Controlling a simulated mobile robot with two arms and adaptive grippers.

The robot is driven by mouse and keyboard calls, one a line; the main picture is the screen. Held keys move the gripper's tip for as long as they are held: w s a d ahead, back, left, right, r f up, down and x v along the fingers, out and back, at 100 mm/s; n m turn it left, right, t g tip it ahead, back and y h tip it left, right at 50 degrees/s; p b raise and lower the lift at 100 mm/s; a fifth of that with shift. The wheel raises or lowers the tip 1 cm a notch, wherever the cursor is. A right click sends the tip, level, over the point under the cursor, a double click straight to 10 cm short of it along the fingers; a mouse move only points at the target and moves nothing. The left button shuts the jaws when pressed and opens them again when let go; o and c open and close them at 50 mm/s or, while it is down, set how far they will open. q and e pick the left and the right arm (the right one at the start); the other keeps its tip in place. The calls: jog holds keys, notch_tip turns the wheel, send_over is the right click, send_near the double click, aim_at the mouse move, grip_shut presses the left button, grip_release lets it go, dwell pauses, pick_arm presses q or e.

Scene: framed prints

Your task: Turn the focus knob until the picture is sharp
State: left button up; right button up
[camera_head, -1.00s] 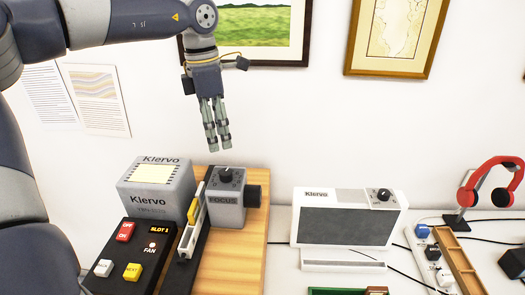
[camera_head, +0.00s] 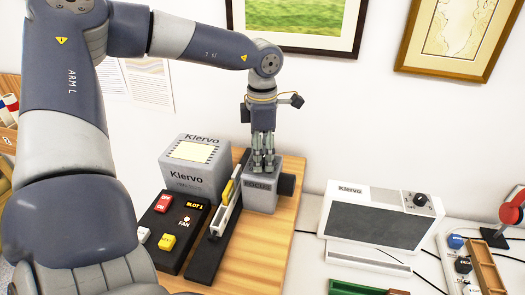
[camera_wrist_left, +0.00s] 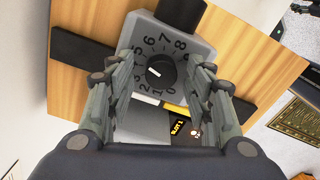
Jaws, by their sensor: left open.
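The grey focus box (camera_head: 262,197) stands on the wooden board, with its black lens (camera_head: 287,184) at its right side. My left gripper (camera_head: 263,169) points down at the top of this box and hides the knob in the head view. In the left wrist view the round black focus knob (camera_wrist_left: 162,71) with a white mark sits in a ring of printed numbers. My left gripper (camera_wrist_left: 165,82) is open there, one finger on each side of the knob; contact is not clear. No projected picture shows. My right gripper is not in view.
A grey Klervo unit (camera_head: 195,165) and a black button panel (camera_head: 172,230) stand left of the focus box, with a slide rail (camera_head: 207,258) between. A white Klervo device (camera_head: 377,215) stands to the right. Framed prints (camera_head: 455,35) hang on the wall.

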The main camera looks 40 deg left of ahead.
pick_arm(q)
jog(key=shift+d, duration=0.1)
jog(key=shift+w, duration=0.1)
jog(key=c, duration=1.1)
jog(key=shift+f+b, duration=0.1)
jog(key=shift+b, duration=0.25)
jog(key=shift+f+m+b, duration=0.2)
jog(key=shift+m+b, duration=0.7)
jog(key=shift+b, duration=0.15)
jog(key=shift+r+m+b, duration=0.15)
jog(key=shift+m+b, duration=0.5)
jog(key=shift+m, duration=0.25)
jog(key=shift+r+m, duration=0.15)
jog(key=shift+m, duration=0.55)
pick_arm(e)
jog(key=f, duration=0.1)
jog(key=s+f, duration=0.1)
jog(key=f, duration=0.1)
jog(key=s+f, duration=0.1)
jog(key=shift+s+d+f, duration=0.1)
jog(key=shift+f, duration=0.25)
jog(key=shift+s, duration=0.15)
